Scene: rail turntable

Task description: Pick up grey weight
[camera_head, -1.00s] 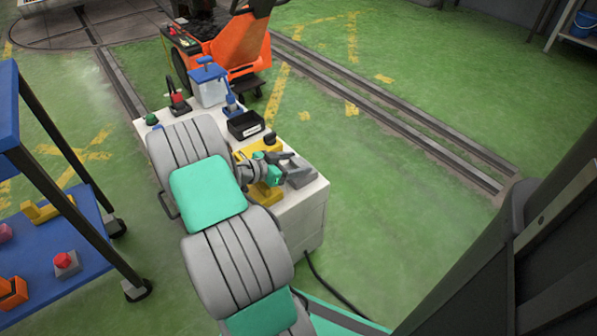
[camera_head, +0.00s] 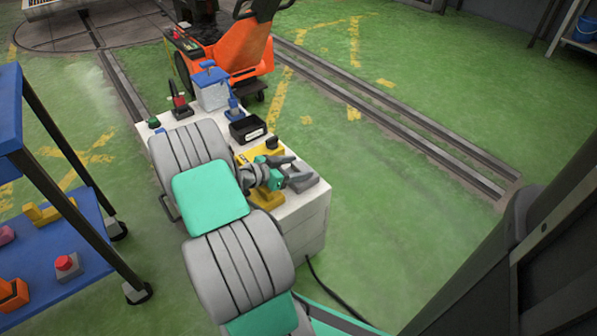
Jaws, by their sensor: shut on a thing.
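The grey weight (camera_head: 306,183) is at the near right end of the white cabinet top (camera_head: 312,207), partly covered by my gripper. My gripper (camera_head: 296,174) reaches in from the left with its dark fingers at the weight and is shut on it. The weight looks low, at the level of the cabinet top; I cannot tell whether it still touches the surface. My arm hides much of the cabinet's left side.
A yellow object (camera_head: 262,152) is partly hidden behind my gripper. A black box (camera_head: 247,129), a blue-and-white container (camera_head: 212,93) and a red-and-black device (camera_head: 180,106) stand farther back. A blue-shelved cart (camera_head: 62,249) is at left. Green floor is free at right.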

